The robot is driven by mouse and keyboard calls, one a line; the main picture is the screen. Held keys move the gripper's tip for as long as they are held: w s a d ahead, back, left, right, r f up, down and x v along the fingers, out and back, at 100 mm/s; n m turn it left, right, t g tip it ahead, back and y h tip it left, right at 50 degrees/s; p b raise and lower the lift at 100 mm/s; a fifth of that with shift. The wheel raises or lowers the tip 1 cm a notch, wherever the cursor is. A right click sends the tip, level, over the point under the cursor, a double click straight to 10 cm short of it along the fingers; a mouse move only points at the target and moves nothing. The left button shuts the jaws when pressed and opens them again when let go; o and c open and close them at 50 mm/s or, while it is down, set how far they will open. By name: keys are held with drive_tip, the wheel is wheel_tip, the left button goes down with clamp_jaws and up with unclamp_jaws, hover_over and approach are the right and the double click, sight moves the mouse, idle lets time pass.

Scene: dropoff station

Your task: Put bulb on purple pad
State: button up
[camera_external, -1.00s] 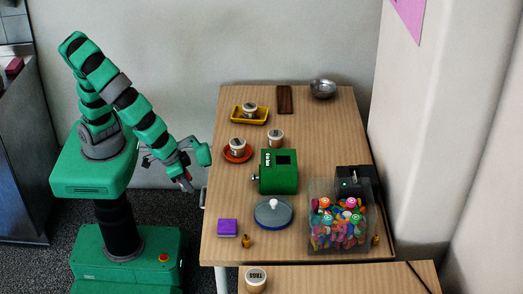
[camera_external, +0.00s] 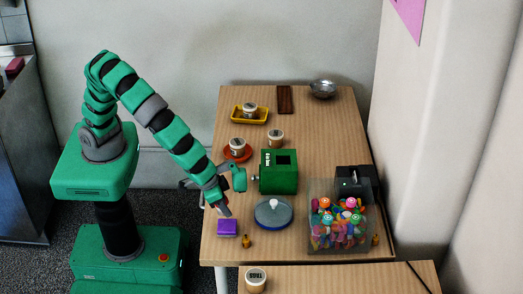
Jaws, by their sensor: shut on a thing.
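The purple pad (camera_external: 228,227) is a small block near the table's front left edge. My gripper (camera_external: 225,209) is above the table, just above and behind the pad in the picture. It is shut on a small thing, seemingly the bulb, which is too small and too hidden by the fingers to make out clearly. I cannot tell how high it is above the pad. Nothing is seen lying on the visible part of the pad.
A small brass-coloured piece (camera_external: 246,241) stands right of the pad. A grey-blue round lid (camera_external: 273,214) with a white knob and a green box (camera_external: 278,173) are further right. A clear bin (camera_external: 338,226) holds colourful pieces. An orange saucer (camera_external: 237,154) with a cup is behind.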

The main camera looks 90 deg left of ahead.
drive_tip(key=shift+w+d+f, duration=0.1)
drive_tip(key=shift+w+d, duration=0.4)
drive_tip(key=shift+w, duration=0.3)
drive_tip(key=shift+f+b, duration=0.35)
drive_tip(key=shift+f, duration=1.35)
drive_tip(key=shift+f, duration=0.1)
drive_tip(key=o, duration=0.8)
drive_tip(key=p+v, duration=0.1)
drive_tip(key=v, duration=1.1)
drive_tip(key=shift+s, duration=0.2)
drive_tip(key=shift+a, duration=0.1)
